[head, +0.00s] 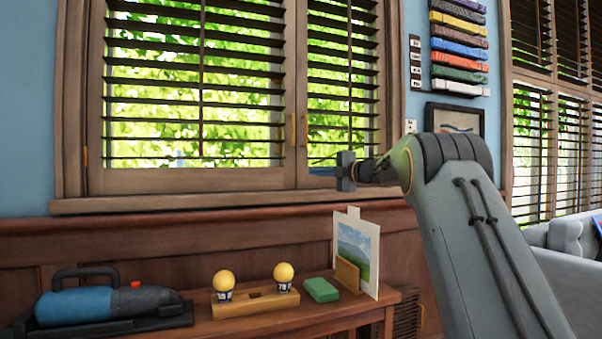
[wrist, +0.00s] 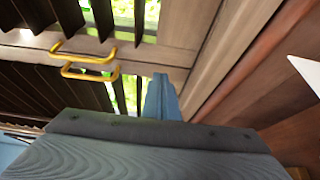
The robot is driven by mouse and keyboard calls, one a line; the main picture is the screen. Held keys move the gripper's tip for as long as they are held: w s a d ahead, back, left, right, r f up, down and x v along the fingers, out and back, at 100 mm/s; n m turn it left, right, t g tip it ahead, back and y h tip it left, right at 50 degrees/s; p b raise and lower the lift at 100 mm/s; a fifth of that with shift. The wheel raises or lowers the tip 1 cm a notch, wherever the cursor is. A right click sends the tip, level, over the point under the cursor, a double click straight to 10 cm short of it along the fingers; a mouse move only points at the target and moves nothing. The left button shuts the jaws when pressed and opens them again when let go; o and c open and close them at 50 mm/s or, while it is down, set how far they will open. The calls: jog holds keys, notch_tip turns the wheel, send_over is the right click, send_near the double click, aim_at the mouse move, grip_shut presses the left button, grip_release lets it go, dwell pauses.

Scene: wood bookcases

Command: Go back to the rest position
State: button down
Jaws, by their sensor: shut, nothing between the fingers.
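My gripper (head: 322,171) is at the end of my grey arm in the head view, raised in front of the window sill and well above the low shelf. It points left and holds nothing. In the wrist view the blue finger (wrist: 162,98) shows beyond the dark grey gripper body, with the fingers together. Nothing is between the fingers. The shuttered window (wrist: 110,70) with its yellow handles lies beyond the gripper.
The wooden shelf top (head: 220,325) below bears a blue handheld vacuum (head: 88,300), a wooden holder (head: 255,302) with two yellow-topped pieces, a green block (head: 320,290) and a landscape picture (head: 355,250). A grey sofa (head: 570,260) stands at right. The air around my gripper looks free.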

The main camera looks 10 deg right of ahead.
jog(key=s+a+f+m+h, duration=0.35)
jog(key=a+m, duration=0.25)
jog(key=a, duration=0.3)
jog(key=s+a+f+m+h, duration=0.35)
jog(key=a+m, duration=0.25)
jog(key=a, duration=0.2)
jog(key=s+a+f+m+g+h, duration=0.1)
jog(key=s+a+f+m+g, duration=0.2)
jog(key=s+f, duration=0.7)
jog(key=s+a+f+m+g, duration=0.1)
jog(key=s+a+f+g, duration=0.4)
jog(key=s, duration=1)
jog(key=s+a+f+m+g+h, duration=0.1)
jog(key=s+a+f+m+g, duration=0.15)
jog(key=s+f, duration=0.85)
jog(key=s+f+g, duration=0.2)
jog(key=s, duration=0.9)
jog(key=s+f+g, duration=0.3)
jog(key=s, duration=0.9)
jog(key=d+r+m+p, duration=0.3)
jog(key=d+r+p, duration=0.5)
jog(key=r+p, duration=0.2)
jog(key=d+r+m+h+p, duration=0.1)
jog(key=d+r+m+p, duration=0.2)
jog(key=d+r+p, duration=0.5)
notch_tip(320, 180, up, 3)
jog(key=p, duration=0.7)
jog(key=shift+d+f+t, duration=0.15)
jog(key=shift+d+t, duration=0.05)
jog(key=shift+t, duration=0.15)
